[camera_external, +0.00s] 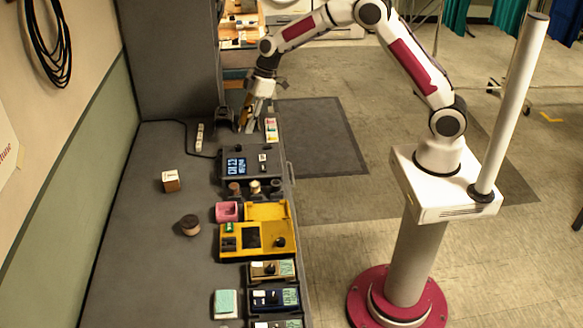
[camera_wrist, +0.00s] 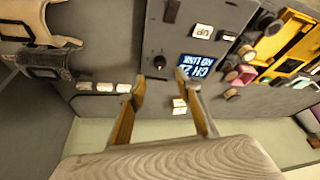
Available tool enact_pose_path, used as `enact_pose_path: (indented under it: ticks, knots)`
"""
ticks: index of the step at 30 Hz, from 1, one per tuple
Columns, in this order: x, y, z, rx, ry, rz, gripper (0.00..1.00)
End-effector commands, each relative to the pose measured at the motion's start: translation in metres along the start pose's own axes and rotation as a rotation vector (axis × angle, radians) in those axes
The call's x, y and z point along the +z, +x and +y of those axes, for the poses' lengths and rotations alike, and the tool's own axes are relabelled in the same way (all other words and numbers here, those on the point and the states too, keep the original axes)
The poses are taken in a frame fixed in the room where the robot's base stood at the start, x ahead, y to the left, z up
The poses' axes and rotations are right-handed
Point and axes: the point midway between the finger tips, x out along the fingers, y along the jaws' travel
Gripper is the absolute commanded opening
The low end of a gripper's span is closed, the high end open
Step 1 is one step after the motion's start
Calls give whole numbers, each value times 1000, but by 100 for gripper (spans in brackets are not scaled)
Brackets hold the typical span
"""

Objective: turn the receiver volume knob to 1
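The knob appears between and just beyond the fingertips. In the external view my gripper (camera_external: 248,122) is above the bench, beyond the receiver.
A yellow device (camera_external: 258,238) and a pink block (camera_external: 228,211) stand nearer the camera. Several small boxes line the bench's right edge. A wooden block (camera_external: 171,181) and a round brown piece (camera_external: 190,225) lie on the left, with clear bench around them.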

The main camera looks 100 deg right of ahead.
Motion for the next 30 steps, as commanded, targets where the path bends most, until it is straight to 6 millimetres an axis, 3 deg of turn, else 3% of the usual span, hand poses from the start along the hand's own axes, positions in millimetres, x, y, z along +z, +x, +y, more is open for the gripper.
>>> enact_pose_path:
  ticks: [10, 30]
  knots:
    - [0, 11, 0, -1, 1, -1, 34]
    - [0, 74, 0, 0, 1, -1, 34]
